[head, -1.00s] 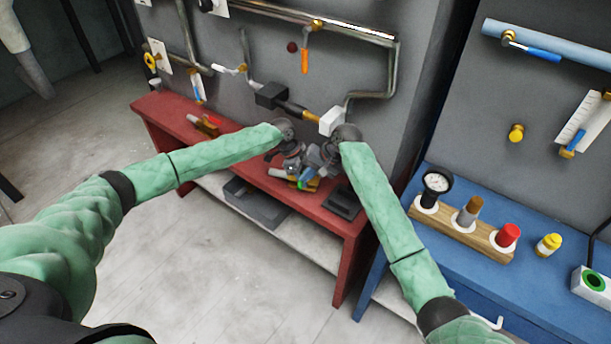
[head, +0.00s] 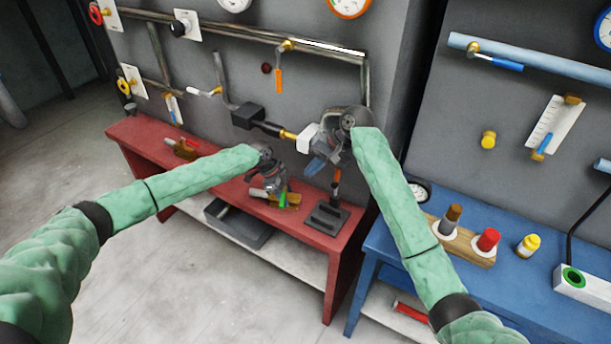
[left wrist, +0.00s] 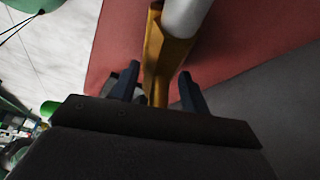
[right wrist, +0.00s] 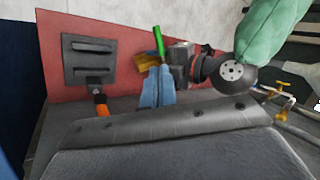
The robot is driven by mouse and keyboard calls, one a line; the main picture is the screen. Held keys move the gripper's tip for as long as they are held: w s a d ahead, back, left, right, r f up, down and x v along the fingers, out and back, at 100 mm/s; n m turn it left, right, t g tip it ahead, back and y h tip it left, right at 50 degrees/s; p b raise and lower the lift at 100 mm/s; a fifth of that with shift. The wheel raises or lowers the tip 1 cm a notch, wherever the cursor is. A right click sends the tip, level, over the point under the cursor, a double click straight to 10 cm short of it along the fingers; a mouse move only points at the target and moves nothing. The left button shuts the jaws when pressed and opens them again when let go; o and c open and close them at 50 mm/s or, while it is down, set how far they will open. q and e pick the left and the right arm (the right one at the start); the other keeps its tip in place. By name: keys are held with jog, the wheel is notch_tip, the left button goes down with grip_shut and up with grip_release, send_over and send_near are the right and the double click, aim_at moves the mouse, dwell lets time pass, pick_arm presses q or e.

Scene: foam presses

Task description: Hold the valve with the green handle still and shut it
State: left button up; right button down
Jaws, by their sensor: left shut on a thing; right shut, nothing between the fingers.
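The valve has a brass body (head: 292,201) with a green handle (head: 283,197) and lies on the red bench (head: 222,190). My left gripper (head: 270,190) is shut on the brass body; the left wrist view shows that body (left wrist: 160,62) between two dark fingers, with a pale pipe end beyond. In the right wrist view the green handle (right wrist: 158,41) sticks out and appears crosswise to the brass body (right wrist: 146,61). My right gripper (head: 316,166) is shut and empty, above and to the right of the valve, apart from it. My left gripper partly hides the valve.
A dark slotted block (head: 327,218) lies on the bench right of the valve. A upright orange-and-black part (head: 337,182) stands behind it. Pipes and an orange-handled valve (head: 279,78) are on the grey wall. A grey bin (head: 238,224) sits on the lower shelf.

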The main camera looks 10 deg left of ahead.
aim_at(283, 196)
jog(key=s+f+t+h, duration=0.2)
jog(key=s+f, duration=0.1)
jog(key=s, duration=0.2)
jog(key=w+a+f+t, duration=0.2)
jog(key=w+a+f, duration=0.1)
jog(key=a+f, duration=0.3)
jog(key=shift+w+a+f+n, duration=0.15)
jog(key=shift+a+f+n, duration=0.2)
jog(key=shift+f, duration=0.6)
jog(key=shift+a, duration=0.15)
